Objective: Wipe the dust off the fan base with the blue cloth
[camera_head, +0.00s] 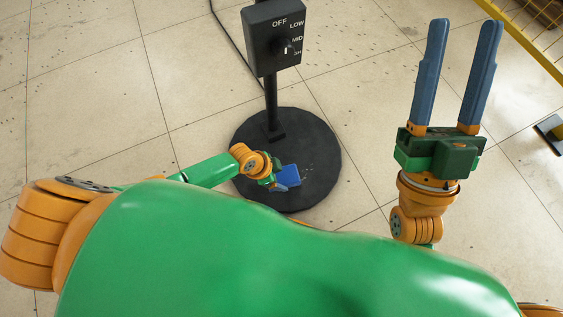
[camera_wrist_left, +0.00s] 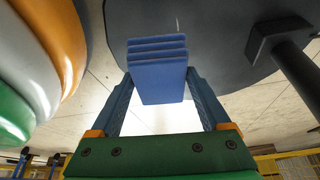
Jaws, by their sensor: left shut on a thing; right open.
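The fan base (camera_head: 316,150) is a round black disc on the floor, with a few pale dust specks on its right part. It also shows in the left wrist view (camera_wrist_left: 215,35). My left gripper (camera_head: 283,182) is over the front part of the base. It is shut on the blue cloth (camera_head: 289,174), which shows in the left wrist view as a folded block (camera_wrist_left: 158,72) between the two fingers. I cannot tell whether the cloth touches the base. My right gripper (camera_head: 458,75) is open and empty, raised to the right of the base, with its fingers pointing away from me.
A black pole (camera_head: 271,100) rises from the base to a control box (camera_head: 273,36) with a knob and speed labels. A dark cable (camera_head: 232,42) runs behind it. A yellow rail (camera_head: 522,40) stands at the far right.

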